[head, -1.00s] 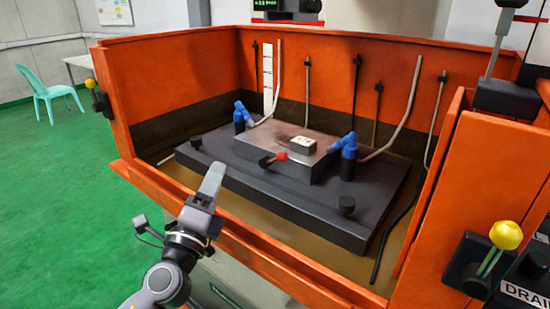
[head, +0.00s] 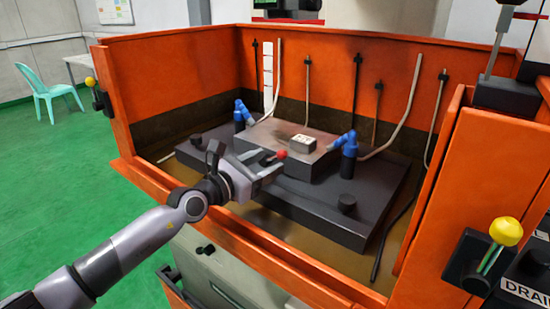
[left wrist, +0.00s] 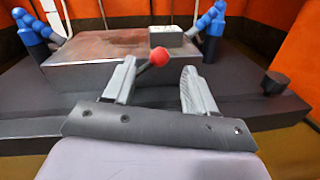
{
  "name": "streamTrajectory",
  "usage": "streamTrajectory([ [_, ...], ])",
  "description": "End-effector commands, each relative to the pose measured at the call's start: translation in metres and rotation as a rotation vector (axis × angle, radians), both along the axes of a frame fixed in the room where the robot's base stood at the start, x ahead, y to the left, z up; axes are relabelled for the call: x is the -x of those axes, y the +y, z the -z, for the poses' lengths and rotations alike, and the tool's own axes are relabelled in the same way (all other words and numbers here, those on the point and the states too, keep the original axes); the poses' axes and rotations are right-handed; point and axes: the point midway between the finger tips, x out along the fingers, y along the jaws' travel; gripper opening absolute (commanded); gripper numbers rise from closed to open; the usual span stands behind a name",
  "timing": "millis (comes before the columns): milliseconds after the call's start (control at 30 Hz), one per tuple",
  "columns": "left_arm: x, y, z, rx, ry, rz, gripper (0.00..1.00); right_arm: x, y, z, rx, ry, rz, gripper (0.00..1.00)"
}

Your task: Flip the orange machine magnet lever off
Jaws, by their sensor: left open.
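The magnet lever, with a red ball knob (head: 281,155), sticks out from the front of the grey magnet block (head: 312,160) inside the orange machine (head: 200,75). My left gripper (head: 270,166) is open right at the lever. In the left wrist view the red knob (left wrist: 159,56) shows between the tips of the two spread fingers (left wrist: 155,88), nearer the left finger. The lever's dark shaft is partly hidden behind the left finger. I cannot tell whether a finger touches it. My right gripper is not in view.
Blue nozzles (head: 348,155) stand at both sides of the block on a dark plate (head: 330,215). A small light workpiece (head: 303,142) lies on the block. A black knob (head: 346,203) rises from the plate. The orange front wall (head: 260,240) runs below my arm.

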Motion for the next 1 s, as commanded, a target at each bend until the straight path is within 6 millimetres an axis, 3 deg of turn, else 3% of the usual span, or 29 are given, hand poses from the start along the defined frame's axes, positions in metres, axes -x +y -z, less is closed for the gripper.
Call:
streamTrajectory([
  [167, -0.015, -0.009, -0.003, -0.003, -0.003, -0.007, 0.56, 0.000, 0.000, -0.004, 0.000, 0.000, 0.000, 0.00],
  [333, -0.026, -0.019, 0.002, 0.001, -0.002, -0.006, 0.56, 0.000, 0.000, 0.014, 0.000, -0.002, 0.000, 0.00],
  [767, -0.031, -0.024, -0.001, 0.001, -0.001, -0.005, 0.56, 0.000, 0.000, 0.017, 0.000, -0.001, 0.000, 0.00],
  [800, -0.031, -0.024, -0.001, 0.001, -0.001, -0.005, 0.53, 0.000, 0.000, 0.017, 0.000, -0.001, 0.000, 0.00],
  [967, -0.030, -0.024, -0.001, 0.001, 0.000, -0.005, 0.01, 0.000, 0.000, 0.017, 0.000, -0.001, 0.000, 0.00],
  [1000, -0.030, -0.024, -0.001, 0.002, 0.001, -0.004, 0.00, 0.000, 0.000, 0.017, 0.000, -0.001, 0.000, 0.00],
])
